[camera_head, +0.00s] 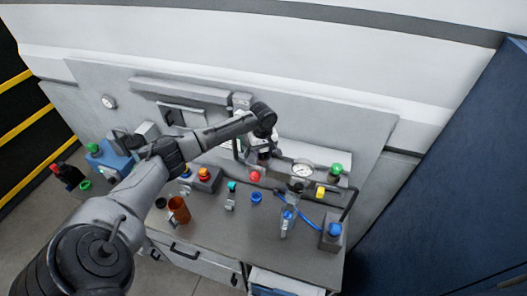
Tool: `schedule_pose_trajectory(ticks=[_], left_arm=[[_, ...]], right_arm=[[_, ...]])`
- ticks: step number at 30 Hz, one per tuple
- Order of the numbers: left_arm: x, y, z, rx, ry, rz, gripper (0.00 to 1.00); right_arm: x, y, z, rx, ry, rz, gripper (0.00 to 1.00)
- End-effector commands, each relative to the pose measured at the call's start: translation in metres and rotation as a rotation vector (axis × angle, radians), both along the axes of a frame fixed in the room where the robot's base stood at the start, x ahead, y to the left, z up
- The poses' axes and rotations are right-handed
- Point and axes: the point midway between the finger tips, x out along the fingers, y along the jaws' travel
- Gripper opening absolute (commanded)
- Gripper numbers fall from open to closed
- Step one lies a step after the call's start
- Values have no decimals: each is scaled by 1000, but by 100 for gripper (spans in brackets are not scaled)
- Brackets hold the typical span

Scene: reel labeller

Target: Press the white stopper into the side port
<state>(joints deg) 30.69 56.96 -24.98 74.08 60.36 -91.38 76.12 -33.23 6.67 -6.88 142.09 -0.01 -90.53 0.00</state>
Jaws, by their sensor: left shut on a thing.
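My left arm comes in from the lower left and reaches over the bench. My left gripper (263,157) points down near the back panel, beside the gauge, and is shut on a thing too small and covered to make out. I cannot make out the white stopper as a separate thing. The side port cannot be told apart among the fittings near the gripper. A red knob (255,176) is just below the gripper, and a round pressure gauge (302,169) is to its right. My right gripper is not in view.
On the grey bench (225,228) stand a brown cup (179,210), a blue ring-like part (256,198) and a teal-topped part (231,188). At the right are a green knob (336,168), a yellow part (320,192) and a blue-topped box (334,231). The bench's front middle is fairly clear.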

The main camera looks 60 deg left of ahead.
Motion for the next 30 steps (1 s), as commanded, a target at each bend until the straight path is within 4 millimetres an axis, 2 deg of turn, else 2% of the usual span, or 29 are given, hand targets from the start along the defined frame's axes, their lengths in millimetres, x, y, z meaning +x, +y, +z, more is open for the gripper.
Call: schedule_pose_trajectory(ticks=[17, 30], left_arm=[[0, 0, -7, 0, 0, -1, 19], [0, -3, -2, 0, 0, 0, 19]], right_arm=[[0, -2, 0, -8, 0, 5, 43], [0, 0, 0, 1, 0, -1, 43]])
